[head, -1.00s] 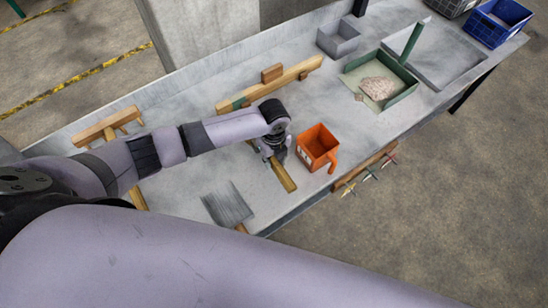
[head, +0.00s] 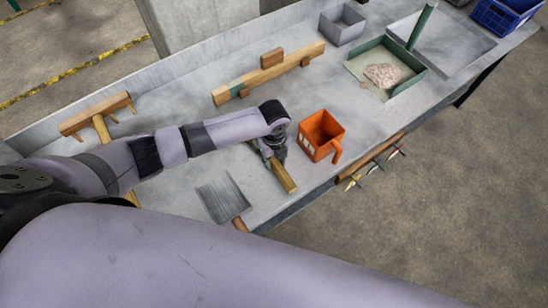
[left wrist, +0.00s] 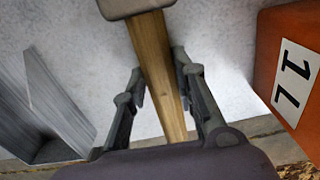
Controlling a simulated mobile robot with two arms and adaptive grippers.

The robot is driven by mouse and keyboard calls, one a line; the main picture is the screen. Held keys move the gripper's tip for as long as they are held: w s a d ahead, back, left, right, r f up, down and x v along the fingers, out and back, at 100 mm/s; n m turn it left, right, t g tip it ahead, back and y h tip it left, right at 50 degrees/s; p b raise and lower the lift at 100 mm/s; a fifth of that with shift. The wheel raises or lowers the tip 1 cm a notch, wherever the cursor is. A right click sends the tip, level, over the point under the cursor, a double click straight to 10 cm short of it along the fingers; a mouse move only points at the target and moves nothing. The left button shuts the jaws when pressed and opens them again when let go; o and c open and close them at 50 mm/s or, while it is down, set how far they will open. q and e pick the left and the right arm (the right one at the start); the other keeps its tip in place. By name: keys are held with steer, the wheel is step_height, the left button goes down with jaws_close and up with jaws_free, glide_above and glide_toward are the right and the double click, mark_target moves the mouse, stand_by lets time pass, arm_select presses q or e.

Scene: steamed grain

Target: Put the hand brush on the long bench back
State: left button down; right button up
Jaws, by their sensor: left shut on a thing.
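The hand brush (head: 285,179) shows as a wooden handle at the front of the long bench (head: 190,180), left of the orange jug. My left gripper (head: 272,151) is shut on this handle. In the left wrist view the handle (left wrist: 158,75) runs between the two fingers (left wrist: 160,98), with a wider brownish block at its far end. The gripper and arm hide much of the brush in the head view. I cannot tell whether it touches the bench top. My right gripper is out of view.
The orange jug (head: 319,136) stands close right of the brush. A flat scoop (head: 222,199) lies to the left. A wooden rake (head: 97,114), a long wooden tool (head: 270,72), a grey box (head: 341,25) and a green tray (head: 408,80) also occupy the bench.

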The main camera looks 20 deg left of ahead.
arm_select(q)
steer(key=shift+w+a, duration=0.1)
stand_by(0.3)
steer(key=shift+w+a, duration=0.2)
steer(key=shift+a, duration=0.05)
steer(key=shift+f, duration=0.3)
stand_by(0.4)
steer(key=c, duration=1.2)
jaws_free()
step_height(320, 180, up, 12)
steer(key=shift+r, duration=0.1)
